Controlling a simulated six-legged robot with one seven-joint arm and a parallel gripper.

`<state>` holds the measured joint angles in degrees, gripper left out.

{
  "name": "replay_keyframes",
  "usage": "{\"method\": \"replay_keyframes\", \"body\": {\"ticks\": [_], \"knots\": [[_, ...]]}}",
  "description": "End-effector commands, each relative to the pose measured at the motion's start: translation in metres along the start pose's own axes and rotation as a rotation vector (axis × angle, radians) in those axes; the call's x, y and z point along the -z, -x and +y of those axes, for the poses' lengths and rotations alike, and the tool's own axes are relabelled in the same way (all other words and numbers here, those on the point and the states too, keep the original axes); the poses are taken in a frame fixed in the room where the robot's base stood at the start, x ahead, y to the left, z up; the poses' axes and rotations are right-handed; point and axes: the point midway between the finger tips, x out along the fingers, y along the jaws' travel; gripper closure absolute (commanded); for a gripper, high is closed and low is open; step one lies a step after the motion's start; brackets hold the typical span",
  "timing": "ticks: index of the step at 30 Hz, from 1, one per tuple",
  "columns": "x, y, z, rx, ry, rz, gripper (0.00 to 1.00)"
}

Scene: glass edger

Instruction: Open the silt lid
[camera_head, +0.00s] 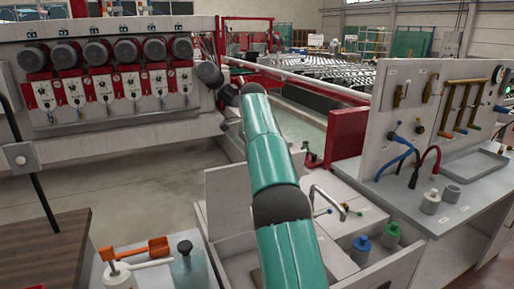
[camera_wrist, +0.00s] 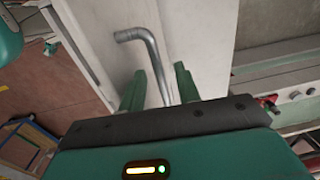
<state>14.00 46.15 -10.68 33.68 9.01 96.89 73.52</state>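My gripper (camera_wrist: 158,86) shows in the wrist view with its two green fingers apart. A bent grey metal tube (camera_wrist: 150,55) stands against a pale panel (camera_wrist: 205,45) and runs down into the gap between the fingers. I cannot tell whether it touches them. My gripper is hidden in the head view.
Blue-topped (camera_head: 361,247) and green-topped (camera_head: 390,233) containers stand at the tank's right. A bench with a hose panel (camera_head: 410,140) is farther right. An orange scoop (camera_head: 145,248) and bottles (camera_head: 188,262) are at left. A motor row (camera_head: 110,65) lines the machine behind; bare floor lies before it.

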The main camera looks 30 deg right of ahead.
Motion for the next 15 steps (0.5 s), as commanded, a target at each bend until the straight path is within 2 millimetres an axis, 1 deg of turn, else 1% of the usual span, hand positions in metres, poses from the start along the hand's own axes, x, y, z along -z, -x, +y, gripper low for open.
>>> {"method": "replay_keyframes", "body": {"ticks": [6, 15], "knots": [[0.000, 0.017, 0.000, 0.000, 0.000, -0.001, 0.67], [-0.007, 0.049, 0.022, 0.000, 0.001, -0.001, 0.67]]}}
